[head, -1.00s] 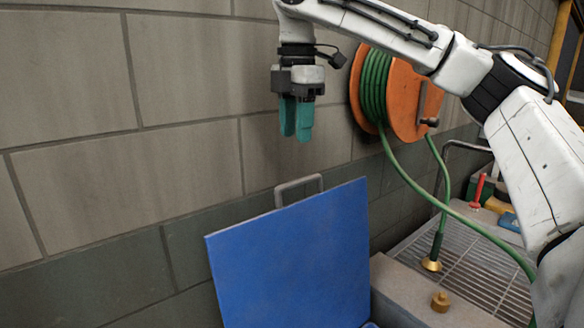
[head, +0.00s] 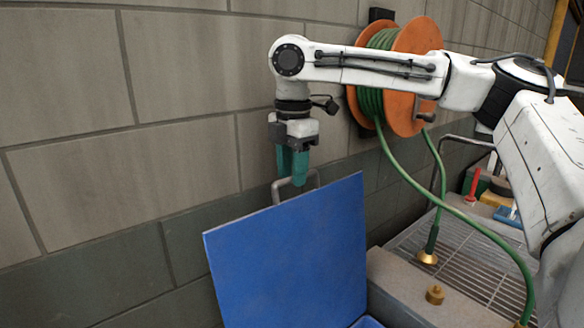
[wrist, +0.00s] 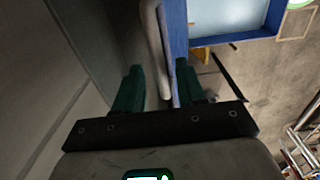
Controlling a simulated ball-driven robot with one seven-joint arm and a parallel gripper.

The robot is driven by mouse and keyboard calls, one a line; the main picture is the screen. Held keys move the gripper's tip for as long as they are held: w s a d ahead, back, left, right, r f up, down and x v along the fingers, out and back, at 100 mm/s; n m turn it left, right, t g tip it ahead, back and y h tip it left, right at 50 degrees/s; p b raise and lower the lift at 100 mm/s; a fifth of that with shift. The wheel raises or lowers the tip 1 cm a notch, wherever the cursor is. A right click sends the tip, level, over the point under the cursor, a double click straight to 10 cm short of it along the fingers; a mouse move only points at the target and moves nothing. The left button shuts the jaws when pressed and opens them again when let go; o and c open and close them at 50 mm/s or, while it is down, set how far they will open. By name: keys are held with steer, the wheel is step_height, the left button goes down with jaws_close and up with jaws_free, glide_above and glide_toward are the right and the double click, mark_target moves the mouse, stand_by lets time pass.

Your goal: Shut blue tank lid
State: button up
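The blue tank lid (head: 290,255) stands raised and open, its broad face toward the head camera. A grey bar handle (head: 297,188) sticks up from its top edge. My gripper (head: 291,182) points down at the handle, fingertips overlapping it in the head view. In the wrist view my gripper (wrist: 157,72) is open, its teal fingers apart. The grey handle (wrist: 161,50) and the lid's blue edge (wrist: 178,40) reach into the gap between them, nearer the right finger. Whether a finger touches the handle is unclear. The blue tank (wrist: 278,15) shows its pale inside.
A block wall (head: 190,90) stands close behind the lid. An orange hose reel (head: 418,80) hangs on it, its green hose (head: 470,225) running down across a metal grate (head: 465,265).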

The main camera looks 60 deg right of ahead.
jaws_close()
stand_by(0.3)
steer(key=shift+s, duration=0.1)
